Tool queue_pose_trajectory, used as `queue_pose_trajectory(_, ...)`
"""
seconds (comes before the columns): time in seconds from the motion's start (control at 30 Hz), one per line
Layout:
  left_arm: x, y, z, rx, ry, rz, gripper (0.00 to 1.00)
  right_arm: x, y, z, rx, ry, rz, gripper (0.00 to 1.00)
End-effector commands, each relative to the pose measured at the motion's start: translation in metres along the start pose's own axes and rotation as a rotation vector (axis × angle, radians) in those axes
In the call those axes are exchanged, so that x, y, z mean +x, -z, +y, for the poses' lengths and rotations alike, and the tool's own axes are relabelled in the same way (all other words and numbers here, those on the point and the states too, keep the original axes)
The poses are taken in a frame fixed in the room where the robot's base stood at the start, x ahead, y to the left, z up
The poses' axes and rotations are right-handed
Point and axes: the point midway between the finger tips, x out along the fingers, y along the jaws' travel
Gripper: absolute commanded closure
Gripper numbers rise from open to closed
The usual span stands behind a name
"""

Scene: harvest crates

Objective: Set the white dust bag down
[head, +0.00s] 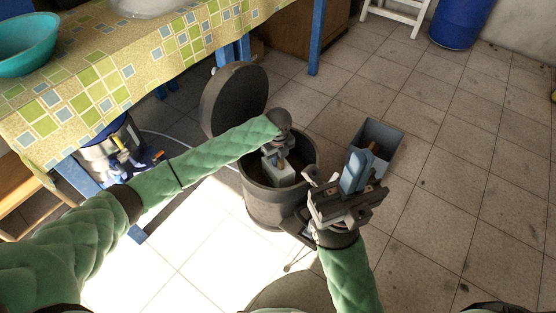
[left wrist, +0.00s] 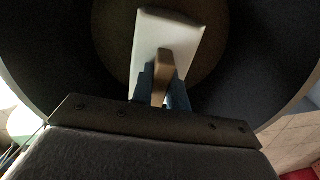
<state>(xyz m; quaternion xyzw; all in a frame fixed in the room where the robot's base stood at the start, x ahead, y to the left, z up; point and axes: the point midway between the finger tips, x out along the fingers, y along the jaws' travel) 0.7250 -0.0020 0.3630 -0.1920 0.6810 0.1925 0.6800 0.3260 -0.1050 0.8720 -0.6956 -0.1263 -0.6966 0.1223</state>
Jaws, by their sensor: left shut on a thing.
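The white dust bag (head: 284,176) is inside the open dark round bin (head: 262,208). It also shows in the left wrist view (left wrist: 167,42), with a brown tab (left wrist: 160,72) towards me. My left gripper (head: 279,161) reaches down into the bin; its blue fingers (left wrist: 161,88) are shut on the brown tab. Whether the bag touches the bin floor I cannot tell. My right gripper (head: 357,172) is in the air right of the bin, with blue fingers showing; their gap is not clear.
The bin's round lid (head: 234,98) stands open behind it. A grey open box (head: 388,139) with something brown in it is behind my right gripper. A cloth-covered table (head: 150,62) with a teal bowl (head: 24,45) is at left. The tiled floor at right is clear.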

Motion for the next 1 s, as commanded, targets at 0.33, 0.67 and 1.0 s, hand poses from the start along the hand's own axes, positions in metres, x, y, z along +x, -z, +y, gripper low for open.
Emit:
queue_pose_trajectory(0.33,0.002,0.000,0.000,0.001,0.001,-0.001,1.00,0.003,0.000,0.000,0.001,0.002,0.004,1.00)
queue_pose_trajectory(0.67,0.003,0.000,0.000,0.001,0.001,-0.001,0.62,-0.001,0.000,0.000,-0.001,0.000,-0.005,1.00)
queue_pose_trajectory(1.0,-0.024,-0.001,-0.001,0.002,0.002,-0.002,0.62,0.004,0.000,0.000,-0.005,0.002,-0.008,1.00)
